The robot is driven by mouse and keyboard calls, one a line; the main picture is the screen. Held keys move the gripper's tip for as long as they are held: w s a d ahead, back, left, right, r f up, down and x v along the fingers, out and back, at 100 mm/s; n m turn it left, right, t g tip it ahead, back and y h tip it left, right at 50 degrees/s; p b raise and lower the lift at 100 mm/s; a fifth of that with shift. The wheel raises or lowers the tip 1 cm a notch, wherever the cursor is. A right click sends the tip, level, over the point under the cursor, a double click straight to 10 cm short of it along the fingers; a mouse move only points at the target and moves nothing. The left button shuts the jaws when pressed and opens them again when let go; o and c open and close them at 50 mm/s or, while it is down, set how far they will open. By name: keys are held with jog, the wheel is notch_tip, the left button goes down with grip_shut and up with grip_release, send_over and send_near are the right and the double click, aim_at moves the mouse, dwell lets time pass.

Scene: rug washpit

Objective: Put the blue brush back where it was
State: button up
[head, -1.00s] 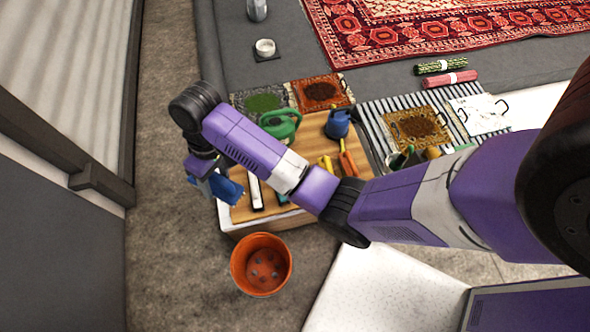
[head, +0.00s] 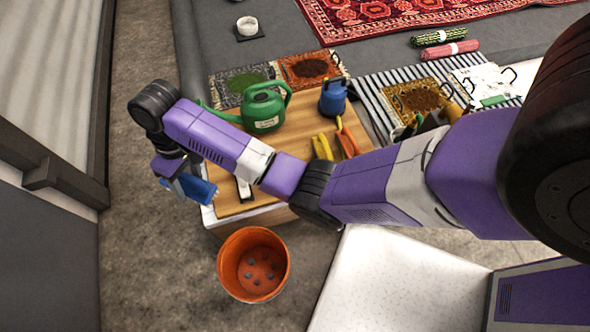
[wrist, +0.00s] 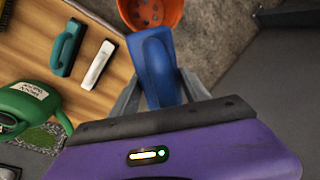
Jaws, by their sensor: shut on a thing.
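The blue brush (head: 197,188) is in my gripper (head: 178,176), held in the air at the left edge of the wooden board (head: 290,130) in the head view. In the wrist view the blue brush (wrist: 155,62) lies between the two fingers of my gripper (wrist: 160,80), which are shut on it. On the board in the wrist view, a teal brush (wrist: 68,47) and a white brush (wrist: 97,64) lie side by side, apart from the blue brush. In the head view my arm hides part of the board and the teal brush.
An orange bucket (head: 237,283) with holes in its bottom stands on the floor in front of the board. A green watering can (head: 263,112), a blue pump-like device (head: 333,98) and yellow and orange tools (head: 348,142) crowd the board. Floor left of the board is clear.

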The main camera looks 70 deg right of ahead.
jog(key=f+b, duration=0.1)
jog(key=f, duration=0.1)
jog(key=f+b, duration=0.2)
jog(key=w+d+f+b, duration=0.1)
jog(key=f+b, duration=0.1)
jog(key=shift+w+d, duration=0.1)
jog(key=s+d+m+t+b, duration=0.1)
jog(key=s+d+m, duration=0.2)
jog(key=s+d, duration=0.5)
jog(key=s+d+f+m, duration=0.1)
jog(key=s+d+m, duration=0.25)
jog(key=d, duration=0.85)
jog(key=s+d+m+t+b, duration=0.1)
jog(key=s+d+m, duration=0.2)
jog(key=s+d, duration=0.55)
jog(key=shift+h, duration=0.4)
jog(key=d+b+x, duration=0.1)
jog(key=b+x, duration=0.1)
jog(key=x, duration=0.4)
jog(key=s+d+b+x, duration=0.1)
jog(key=b+x, duration=0.1)
jog(key=x, duration=0.4)
jog(key=d+b+x, duration=0.1)
jog(key=b+x, duration=0.1)
jog(key=x, duration=0.5)
jog(key=shift+s+d+f+b, duration=0.15)
jog(key=shift+s+f+b, duration=0.25)
jog(key=shift+f, duration=0.05)
jog(key=shift+r, duration=0.1)
jog(key=o, duration=1.3)
